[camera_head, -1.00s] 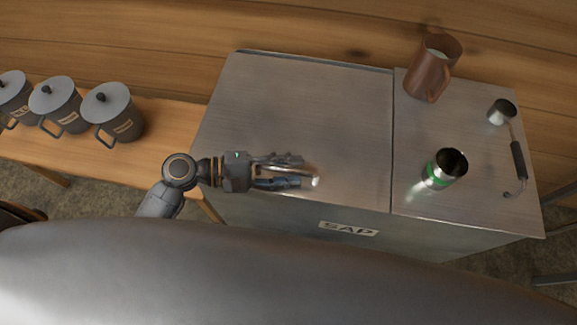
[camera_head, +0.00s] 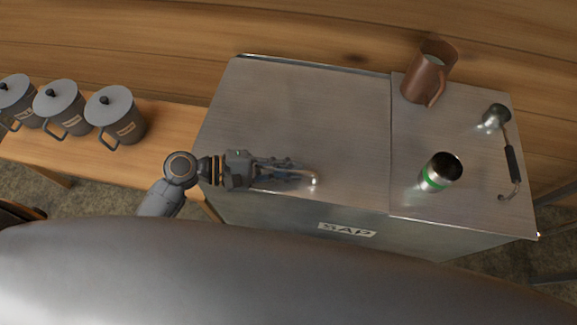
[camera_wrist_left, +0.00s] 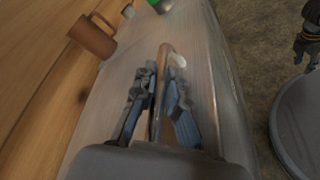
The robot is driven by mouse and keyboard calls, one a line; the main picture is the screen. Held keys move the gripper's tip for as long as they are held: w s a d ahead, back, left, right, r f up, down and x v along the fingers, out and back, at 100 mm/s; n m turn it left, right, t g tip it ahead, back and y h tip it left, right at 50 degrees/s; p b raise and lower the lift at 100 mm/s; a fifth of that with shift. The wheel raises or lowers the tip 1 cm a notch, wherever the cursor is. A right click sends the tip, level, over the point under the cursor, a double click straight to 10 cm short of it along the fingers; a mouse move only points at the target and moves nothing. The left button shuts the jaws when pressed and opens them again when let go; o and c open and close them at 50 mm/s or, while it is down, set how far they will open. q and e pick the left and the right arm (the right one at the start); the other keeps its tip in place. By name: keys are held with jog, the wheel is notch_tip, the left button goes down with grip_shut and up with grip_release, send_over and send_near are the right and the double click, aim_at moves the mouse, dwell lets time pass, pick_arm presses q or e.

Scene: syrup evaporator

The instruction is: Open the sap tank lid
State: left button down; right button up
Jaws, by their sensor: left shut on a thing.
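The sap tank is a grey metal box with a "SAP" label (camera_head: 347,230) on its front. Its lid (camera_head: 300,110) is the flat left part of the top and lies closed. A shiny metal handle (camera_head: 314,180) stands near the lid's front edge. My left gripper (camera_head: 295,176) reaches in from the left, low over the lid, and is shut on the handle. In the left wrist view the handle bar (camera_wrist_left: 163,75) runs between the two fingers (camera_wrist_left: 160,105). The fingers hide part of the handle.
On the fixed right part of the top stand a brown pitcher (camera_head: 428,78), a metal cup with a green band (camera_head: 440,173) and a ladle (camera_head: 511,160). Several lidded grey pots (camera_head: 118,120) stand on a wooden bench (camera_head: 165,150) at left. A wooden wall (camera_head: 200,35) is behind.

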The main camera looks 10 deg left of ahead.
pick_arm(q)
jog(key=w+r+n+g+p, duration=0.1)
jog(key=w+r+p, duration=0.3)
jog(key=r+p, duration=0.5)
jog(key=w+r+n+p, duration=0.1)
jog(key=w+r+p, duration=0.4)
jog(key=r+p, duration=0.5)
jog(key=shift+w+n+g+y, duration=0.15)
jog(key=shift+n+g+y, duration=0.15)
jog(key=shift+g, duration=0.1)
jog(key=shift+d, duration=0.1)
